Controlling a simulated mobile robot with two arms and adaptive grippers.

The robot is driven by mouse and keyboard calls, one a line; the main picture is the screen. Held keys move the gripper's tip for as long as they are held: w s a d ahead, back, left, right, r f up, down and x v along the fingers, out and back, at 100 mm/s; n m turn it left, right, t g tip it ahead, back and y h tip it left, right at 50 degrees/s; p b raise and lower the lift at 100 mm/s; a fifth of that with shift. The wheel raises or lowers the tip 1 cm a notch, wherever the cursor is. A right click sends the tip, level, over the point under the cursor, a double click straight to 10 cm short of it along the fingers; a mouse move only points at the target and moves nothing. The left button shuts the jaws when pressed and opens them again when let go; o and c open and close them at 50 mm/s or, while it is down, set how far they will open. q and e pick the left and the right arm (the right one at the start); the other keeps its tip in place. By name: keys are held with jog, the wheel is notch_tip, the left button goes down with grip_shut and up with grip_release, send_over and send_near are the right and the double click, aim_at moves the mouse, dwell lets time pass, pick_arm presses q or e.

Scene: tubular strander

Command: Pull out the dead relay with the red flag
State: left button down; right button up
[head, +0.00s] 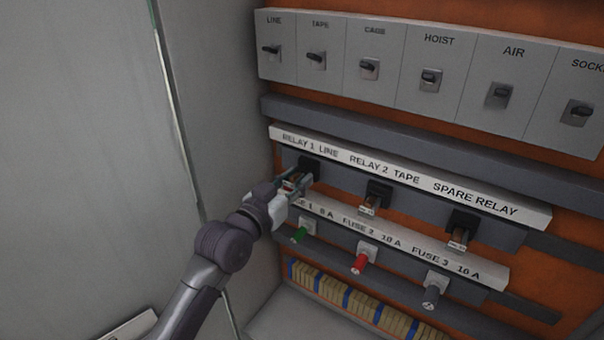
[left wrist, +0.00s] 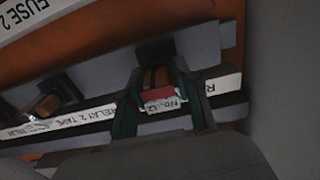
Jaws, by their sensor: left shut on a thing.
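The relay under the RELAY 1 LINE label carries a red flag (left wrist: 158,94) beside a small white tag, seen in the left wrist view. My left gripper (head: 301,181) is shut on this relay (left wrist: 155,78), one finger on each side. The relay is at its black socket (head: 309,166); I cannot tell whether it is fully seated. In the head view the fingers hide most of it. The relay 2 (head: 369,203) and the spare relay (head: 458,236) sit in their own sockets to the right. My right gripper is not in view.
Green (head: 300,234), red (head: 361,262) and grey (head: 431,296) fuses stand out below the relay row. A row of switches (head: 431,78) is above. A grey cabinet wall (head: 215,100) is close on the left. The space in front of the panel's right side looks clear.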

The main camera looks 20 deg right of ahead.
aim_at(289, 188)
pick_arm(q)
jog(key=shift+p+v, duration=1.05)
jog(key=shift+v, duration=1.3)
jog(key=shift+s+f, duration=0.1)
jog(key=shift+f, duration=0.05)
jog(key=s+a+f+n+t+y+b, duration=0.1)
jog(key=s+a+f+n+t+y, duration=0.1)
jog(key=s+a, duration=0.4)
jog(key=s+a+f+n+t+y+b, duration=0.2)
jog(key=s+a+f+n+y, duration=0.3)
jog(key=a, duration=1.1)
jog(key=s+a+f+n+t+y+b, duration=0.2)
jog(key=s+a+f+y, duration=0.4)
jog(key=a, duration=0.5)
jog(key=shift+s+f+n+t+y, duration=0.35)
jog(key=shift+s+n+t+y, duration=0.25)
jog(key=shift+s, duration=0.35)
